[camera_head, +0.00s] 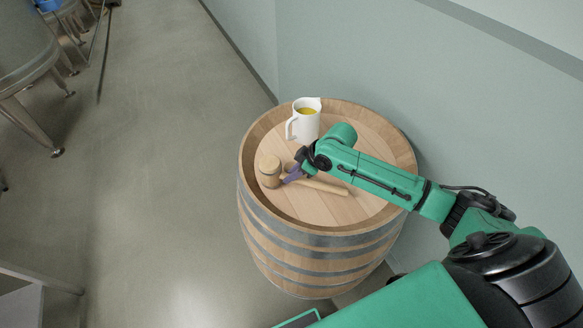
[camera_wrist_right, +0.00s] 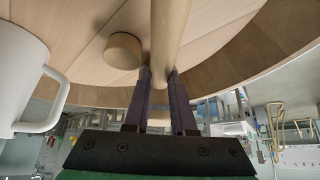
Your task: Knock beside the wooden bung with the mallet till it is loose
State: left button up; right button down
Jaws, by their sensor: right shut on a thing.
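The mallet has a pale wooden head (camera_head: 269,171) and a handle (camera_head: 326,186) stretching right over the barrel lid. My right gripper (camera_head: 288,179) is shut on the handle close to the head. In the right wrist view the handle (camera_wrist_right: 168,35) runs between the two purple fingers (camera_wrist_right: 158,85). The round wooden bung (camera_wrist_right: 123,50) stands out of the lid beside the handle, on the jug's side. The bung is hidden behind my right arm in the head view. I cannot tell whether the mallet touches the lid. My left gripper is out of view.
The barrel (camera_head: 310,265) stands near the pale wall. A white jug of yellow liquid (camera_head: 305,122) sits at the lid's back, and its handle shows in the wrist view (camera_wrist_right: 48,100). Steel vats (camera_head: 25,45) stand far left. The floor between is clear.

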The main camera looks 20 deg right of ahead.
jog(key=r+p, duration=0.4)
jog(key=p, duration=0.1)
jog(key=shift+w+p, duration=0.3)
jog(key=shift+w, duration=0.1)
notch_tip(320, 180, up, 2)
jog(key=shift+s+r+b, duration=0.1)
jog(key=shift+b, duration=0.35)
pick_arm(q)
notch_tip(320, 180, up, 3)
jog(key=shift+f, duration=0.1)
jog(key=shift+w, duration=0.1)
